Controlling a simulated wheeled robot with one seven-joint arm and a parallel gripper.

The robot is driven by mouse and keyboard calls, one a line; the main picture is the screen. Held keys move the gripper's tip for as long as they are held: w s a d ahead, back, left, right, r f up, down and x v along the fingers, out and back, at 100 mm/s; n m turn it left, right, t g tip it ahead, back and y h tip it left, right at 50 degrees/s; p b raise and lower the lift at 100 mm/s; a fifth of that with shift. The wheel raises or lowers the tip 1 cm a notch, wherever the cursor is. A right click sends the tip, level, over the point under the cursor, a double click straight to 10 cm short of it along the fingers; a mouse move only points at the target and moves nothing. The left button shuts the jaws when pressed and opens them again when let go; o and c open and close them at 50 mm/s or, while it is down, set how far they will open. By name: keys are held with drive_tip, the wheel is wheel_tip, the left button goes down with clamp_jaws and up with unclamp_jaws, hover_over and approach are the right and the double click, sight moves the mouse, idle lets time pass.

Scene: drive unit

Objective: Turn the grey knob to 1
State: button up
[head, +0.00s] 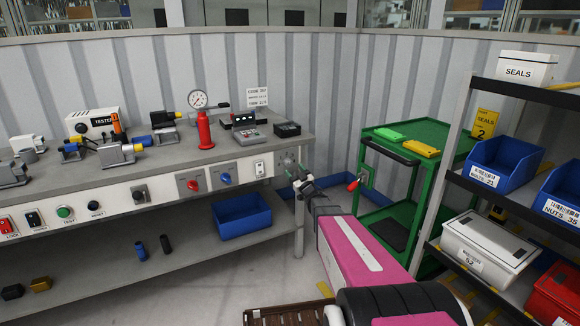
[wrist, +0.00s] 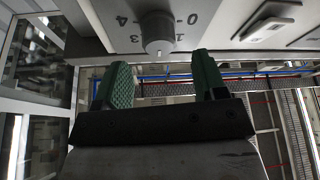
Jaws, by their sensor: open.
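The grey knob (wrist: 158,32) sits on a light panel at the top of the wrist view, with dark numbers around it. A 0 is at its upper right, a 4 at its upper left, a 3 lower left and what looks like a 1 lower right. A small pale mark is on its lower side; its exact setting is hard to tell. My gripper (wrist: 160,68) is open, its two green fingers apart and empty, just below the knob and not around it. In the head view my gripper (head: 303,178) is at the bench's right end, partly hiding the knob's panel.
A red knob (head: 192,185) and a blue knob (head: 226,178) are left of it on the bench front, with a white switch (head: 260,168) nearer. A green cart (head: 425,135) and a dark shelf rack (head: 520,95) stand right. A blue bin (head: 241,215) lies below.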

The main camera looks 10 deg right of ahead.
sight(290, 164)
drive_tip(key=shift+x, duration=2.35)
drive_tip(key=c, duration=0.9)
